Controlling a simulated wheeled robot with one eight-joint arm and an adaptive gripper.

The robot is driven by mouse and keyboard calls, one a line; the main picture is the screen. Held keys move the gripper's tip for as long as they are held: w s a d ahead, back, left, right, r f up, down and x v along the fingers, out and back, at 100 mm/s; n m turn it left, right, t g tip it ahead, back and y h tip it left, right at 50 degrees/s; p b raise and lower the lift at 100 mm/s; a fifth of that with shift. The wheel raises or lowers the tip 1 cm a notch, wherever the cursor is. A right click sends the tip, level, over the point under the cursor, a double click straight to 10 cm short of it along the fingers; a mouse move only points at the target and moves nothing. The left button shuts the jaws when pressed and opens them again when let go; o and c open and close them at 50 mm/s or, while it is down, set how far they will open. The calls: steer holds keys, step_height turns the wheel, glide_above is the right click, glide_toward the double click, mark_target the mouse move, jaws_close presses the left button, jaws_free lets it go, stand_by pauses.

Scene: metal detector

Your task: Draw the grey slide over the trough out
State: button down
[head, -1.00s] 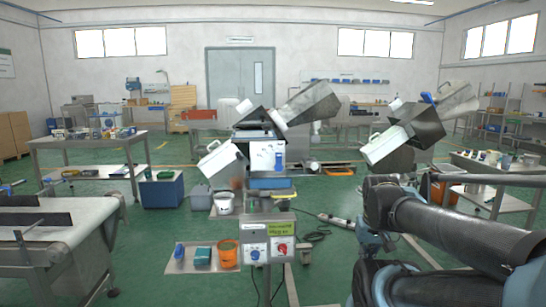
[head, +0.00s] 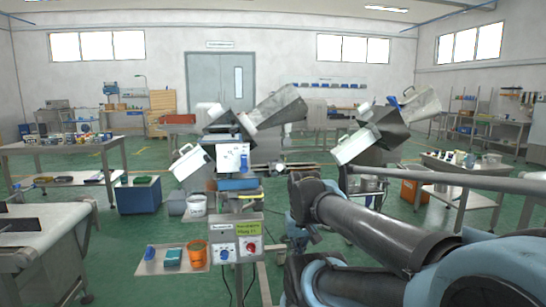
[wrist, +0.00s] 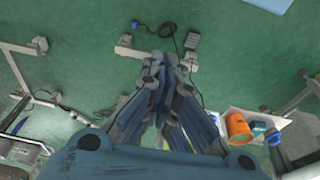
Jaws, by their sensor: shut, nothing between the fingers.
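A tilted grey metal trough (head: 275,108) rises to the upper right from the machine in the middle of the head view. A dark housing (head: 224,124) joins its lower end. I cannot make out a separate grey slide over it at this size. A second tilted trough (head: 418,106) stands to the right. My gripper (wrist: 167,62) shows in the wrist view with its fingers together and nothing between them, pointing down over green floor. In the head view my arm reaches in from the right and the gripper is hidden or too small to tell. No trough shows in the wrist view.

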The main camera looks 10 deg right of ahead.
steer(key=shift+t, duration=0.6)
steer(key=w+r, duration=0.8)
steer(key=w, duration=0.2)
steer(key=w+r, duration=0.9)
steer(key=w, duration=0.2)
steer(key=w+r, duration=0.9)
steer(key=w, duration=0.2)
steer(key=shift+w+a, duration=0.2)
steer(key=w+r, duration=0.4)
steer(key=w, duration=0.6)
steer(key=w+x, duration=0.1)
steer(key=x, duration=0.9)
steer(key=shift+s+r, duration=0.1)
steer(key=shift+s, duration=0.8)
steer(key=shift+s+r, duration=0.15)
steer(key=shift+s, duration=0.7)
